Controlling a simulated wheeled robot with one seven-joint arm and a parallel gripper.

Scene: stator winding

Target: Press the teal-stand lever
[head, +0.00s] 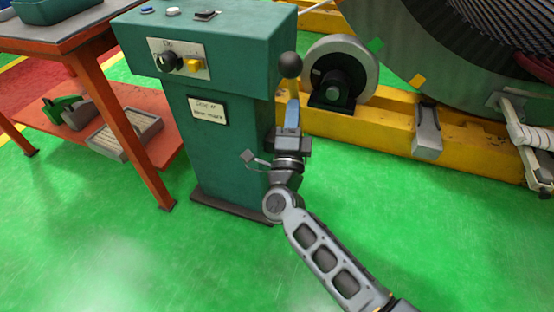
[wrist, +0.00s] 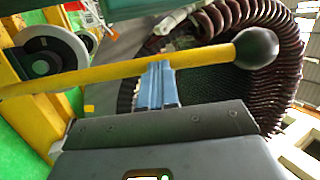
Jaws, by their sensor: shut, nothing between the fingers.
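The teal stand (head: 235,150) stands upright in the head view, with a control panel and a label on its front. Its lever is a yellow rod ending in a black ball knob (head: 290,65), on the stand's right side. In the wrist view the yellow lever rod (wrist: 100,77) runs across the picture to the black knob (wrist: 257,48) at the right. My gripper (head: 292,104) is shut and empty, its blue fingers pointing up just below the knob. In the wrist view the fingertips (wrist: 157,68) overlap the rod; I cannot tell if they touch it.
An orange-legged table (head: 118,120) with a lower shelf stands at the left. Behind the lever are a yellow beam (head: 385,145), a grey roller (head: 341,72) and the large stator (head: 480,50). Green floor is free in front and to the right.

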